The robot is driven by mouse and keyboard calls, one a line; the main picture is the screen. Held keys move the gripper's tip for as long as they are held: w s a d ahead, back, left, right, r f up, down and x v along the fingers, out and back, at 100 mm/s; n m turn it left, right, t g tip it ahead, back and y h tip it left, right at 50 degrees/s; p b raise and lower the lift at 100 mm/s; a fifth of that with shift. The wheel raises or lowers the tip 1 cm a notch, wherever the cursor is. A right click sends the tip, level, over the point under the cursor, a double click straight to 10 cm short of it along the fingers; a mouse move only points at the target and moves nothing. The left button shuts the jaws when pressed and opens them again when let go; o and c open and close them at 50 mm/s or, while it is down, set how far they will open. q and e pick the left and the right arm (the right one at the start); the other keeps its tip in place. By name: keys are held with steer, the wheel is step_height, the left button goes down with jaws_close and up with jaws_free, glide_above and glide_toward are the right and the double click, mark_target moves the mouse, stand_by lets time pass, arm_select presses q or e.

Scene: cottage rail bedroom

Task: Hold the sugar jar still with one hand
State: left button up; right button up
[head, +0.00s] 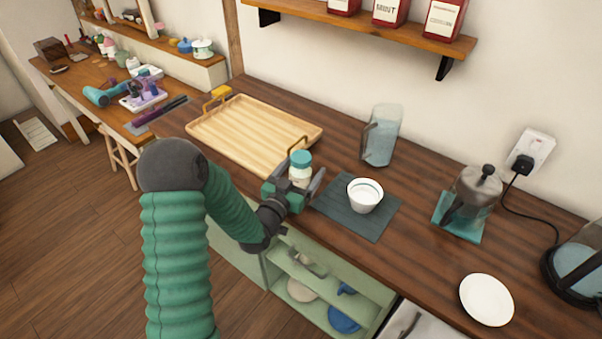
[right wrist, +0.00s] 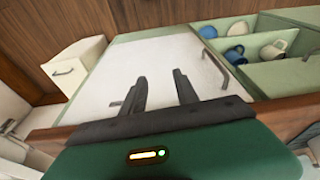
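The sugar jar, white with a teal lid (head: 300,159), stands upright on the dark wood counter near its front edge. My left gripper (head: 302,175) is at the jar, with one finger on each side of it. The fingers hide the lower part of the jar, and I cannot tell whether both press on it. My right gripper (right wrist: 160,91) shows in the right wrist view, fingers apart and empty, facing a pale cabinet front. It is not in the head view.
A wooden tray (head: 240,122) lies left of the jar. A white bowl (head: 365,193) sits on a dark mat (head: 335,207) just right of it. A glass pitcher (head: 382,135), a French press (head: 473,195) and a white plate (head: 486,299) stand further right. Open shelves (head: 318,265) are below.

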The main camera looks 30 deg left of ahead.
arm_select(q)
steer(key=shift+d+r, duration=0.1)
steer(key=shift+d, duration=0.1)
steer(key=c, duration=0.5)
steer(key=shift+s+a, duration=0.1)
steer(key=shift+a, duration=0.3)
steer(key=c, duration=0.9)
jaws_close()
steer(key=shift+d, duration=0.15)
